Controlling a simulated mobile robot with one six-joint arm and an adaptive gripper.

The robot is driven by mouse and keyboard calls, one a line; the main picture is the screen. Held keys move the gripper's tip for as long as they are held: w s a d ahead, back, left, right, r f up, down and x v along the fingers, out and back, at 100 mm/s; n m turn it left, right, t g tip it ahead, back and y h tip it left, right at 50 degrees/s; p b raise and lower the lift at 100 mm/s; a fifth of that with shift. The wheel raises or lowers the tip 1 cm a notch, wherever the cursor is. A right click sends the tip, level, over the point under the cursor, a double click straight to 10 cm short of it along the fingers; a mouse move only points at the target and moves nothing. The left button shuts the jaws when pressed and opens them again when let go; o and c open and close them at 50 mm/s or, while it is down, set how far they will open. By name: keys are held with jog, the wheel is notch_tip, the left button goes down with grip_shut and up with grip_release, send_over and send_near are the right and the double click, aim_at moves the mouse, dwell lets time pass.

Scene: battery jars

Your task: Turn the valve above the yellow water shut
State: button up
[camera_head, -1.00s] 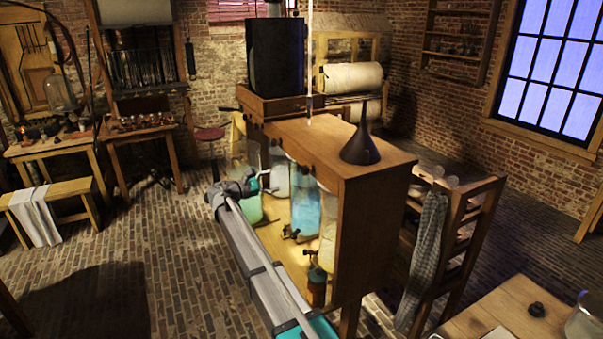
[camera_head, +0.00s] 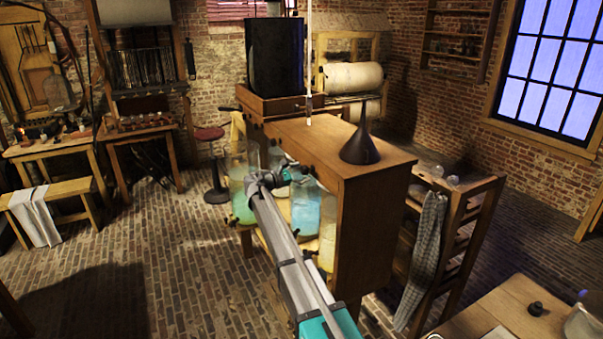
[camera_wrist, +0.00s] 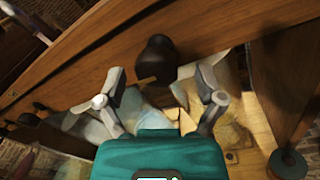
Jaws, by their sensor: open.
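The jar of yellow water (camera_head: 327,245) stands at the near end of the wooden cabinet, partly hidden by the cabinet's end panel. The blue jar (camera_head: 305,208) is beside it, and the green jar (camera_head: 241,205) is farther left. My gripper (camera_head: 289,172) is at the cabinet's open front, near the top of the blue jar. In the wrist view my gripper (camera_wrist: 160,78) is open, with nothing between its fingers. A dark round valve knob (camera_wrist: 158,58) on the wooden rail lies just ahead between the fingertips. Which jar that knob belongs to is unclear.
The cabinet (camera_head: 375,225) has a dark funnel (camera_head: 361,140) and a black tank (camera_head: 274,55) on top. Brick floor (camera_head: 175,285) is open to the left.

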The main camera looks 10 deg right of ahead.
jog(key=shift+w+d, duration=0.25)
jog(key=shift+d, duration=0.3)
